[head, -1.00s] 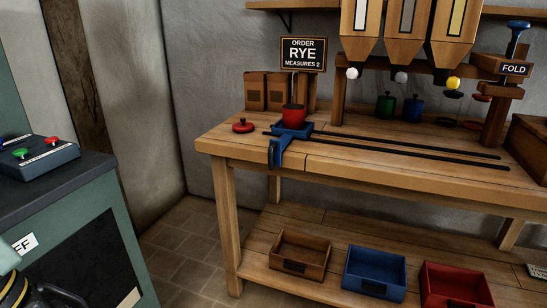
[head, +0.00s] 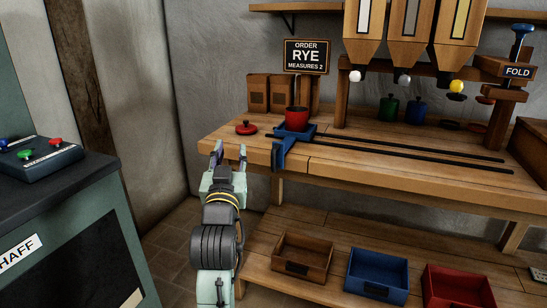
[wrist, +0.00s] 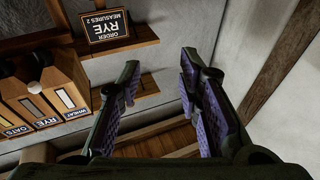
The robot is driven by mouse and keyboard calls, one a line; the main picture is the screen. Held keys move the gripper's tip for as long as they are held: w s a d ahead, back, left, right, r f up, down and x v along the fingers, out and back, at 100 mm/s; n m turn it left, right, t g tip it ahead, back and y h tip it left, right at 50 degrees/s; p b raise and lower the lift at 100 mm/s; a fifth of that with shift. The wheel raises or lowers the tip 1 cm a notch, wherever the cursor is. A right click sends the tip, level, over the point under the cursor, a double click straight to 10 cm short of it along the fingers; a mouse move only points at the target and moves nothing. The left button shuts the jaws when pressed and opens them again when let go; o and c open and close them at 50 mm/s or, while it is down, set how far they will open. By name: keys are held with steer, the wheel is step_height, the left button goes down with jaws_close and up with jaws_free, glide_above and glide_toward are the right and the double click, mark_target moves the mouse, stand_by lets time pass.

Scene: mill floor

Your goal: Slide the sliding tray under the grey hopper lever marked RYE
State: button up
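The blue sliding tray (head: 301,129) sits at the left end of two dark rails on the bench, with its blue handle (head: 279,156) at the front. A red canister (head: 297,118) stands upright on the tray. The grey lever knob (head: 402,77) hangs below the middle hopper (head: 408,30), to the right of the tray. RYE shows on the middle hopper label in the wrist view (wrist: 47,122). My gripper (head: 229,150) is open and empty, in front of the bench and left of the tray handle. Its fingers are spread in the wrist view (wrist: 160,78).
A red lid (head: 246,128) lies left of the tray. The rails (head: 400,150) run clear to the right. White (head: 355,76) and yellow (head: 457,86) levers flank the grey one.

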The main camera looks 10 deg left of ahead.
mark_target(273, 158)
steer(key=w+d+f+m+g+h, duration=0.2)
steer(key=w+d+f+h, duration=0.2)
steer(key=d+f, duration=0.35)
steer(key=w, duration=0.3)
steer(key=w+p, duration=0.1)
steer(key=w, duration=0.3)
steer(key=w+p, duration=0.1)
steer(key=w, duration=0.2)
steer(key=shift+w+d+r, duration=0.15)
steer(key=shift+d, duration=0.2)
jaws_close()
